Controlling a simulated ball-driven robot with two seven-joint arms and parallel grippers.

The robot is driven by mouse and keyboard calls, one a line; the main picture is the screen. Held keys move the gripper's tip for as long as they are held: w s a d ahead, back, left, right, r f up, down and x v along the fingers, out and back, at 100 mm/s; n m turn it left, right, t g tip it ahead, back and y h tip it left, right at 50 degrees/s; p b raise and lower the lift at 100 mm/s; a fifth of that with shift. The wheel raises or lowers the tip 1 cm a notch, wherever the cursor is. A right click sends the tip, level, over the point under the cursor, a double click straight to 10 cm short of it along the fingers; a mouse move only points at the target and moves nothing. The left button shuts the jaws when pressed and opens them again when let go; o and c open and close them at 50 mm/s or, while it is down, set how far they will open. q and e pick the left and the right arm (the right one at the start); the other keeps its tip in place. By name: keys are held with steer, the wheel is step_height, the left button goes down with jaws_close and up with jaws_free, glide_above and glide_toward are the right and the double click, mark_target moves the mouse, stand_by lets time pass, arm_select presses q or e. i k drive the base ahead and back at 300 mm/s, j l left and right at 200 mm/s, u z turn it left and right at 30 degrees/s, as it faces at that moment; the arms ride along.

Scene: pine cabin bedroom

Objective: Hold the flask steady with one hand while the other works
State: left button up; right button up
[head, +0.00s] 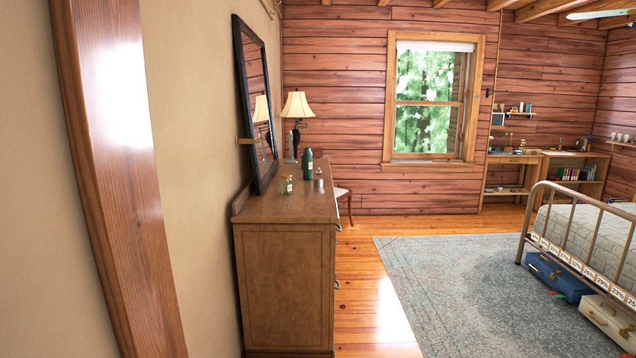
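A dark green bottle-shaped vessel (308,164), which may be the flask, stands upright on top of a brown wooden dresser (284,265). A small yellowish glass bottle (287,185) stands in front of it to the left. A small greyish container (319,176) stands just to its right. All are far off and small, so I cannot tell for sure which is the flask. Neither of my grippers is in view, and nothing is touching these items.
A lamp (297,107) and a leaning dark-framed mirror (254,105) stand on the dresser. A wooden frame edge (120,160) is close at left. A metal bed (578,225) with cases (558,277) under it is at right. The rug (450,290) between is clear.

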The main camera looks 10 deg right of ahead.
mark_target(307, 156)
steer(key=i+l+z, duration=0.25)
steer(key=i, duration=0.15)
steer(key=i+l+z, duration=0.25)
steer(key=i, duration=0.15)
steer(key=i+z, duration=0.4)
steer(key=i, duration=1.2)
steer(key=i+l+u, duration=0.15)
steer(key=i+u, duration=0.25)
steer(key=i+l+u, duration=0.35)
steer(key=i, duration=0.2)
steer(key=i+l+u, duration=0.15)
steer(key=u, duration=0.3)
steer(key=i+l+u, duration=0.25)
steer(key=u, duration=0.2)
steer(key=i+l+u, duration=0.15)
steer(key=l+u, duration=0.3)
steer(key=i+l+u, duration=0.1)
steer(key=l+u, duration=0.15)
steer(key=u, duration=0.15)
steer(key=l+u, duration=0.5)
steer(key=l, duration=0.3)
steer(key=l+u, duration=0.5)
steer(key=l, duration=0.25)
